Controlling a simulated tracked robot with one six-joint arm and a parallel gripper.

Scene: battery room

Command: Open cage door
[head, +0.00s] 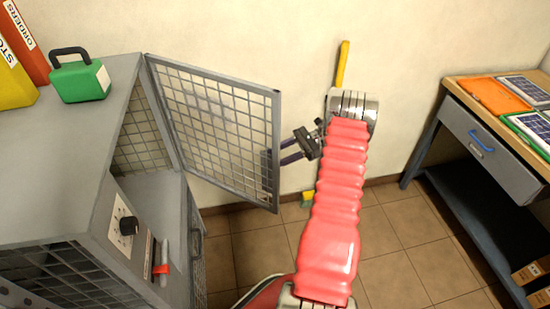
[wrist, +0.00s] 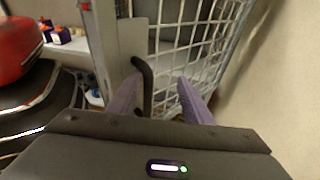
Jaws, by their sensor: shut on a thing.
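The cage door (head: 215,125) is a grey-framed wire mesh panel. It stands swung open to the right of the grey cage cabinet (head: 125,215), hinged at the cabinet's edge. My gripper (head: 283,158) is at the door's free right edge in the head view. In the wrist view its two purple fingers (wrist: 157,95) stand either side of a bent black handle (wrist: 146,78), and it is shut on that handle. The handle lies close against the left finger. The door's mesh (wrist: 190,45) fills the upper middle of the wrist view.
A green box (head: 80,82) and binders (head: 25,50) stand on the cabinet top. A workbench (head: 490,130) with trays stands at right. The wall is close behind the door.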

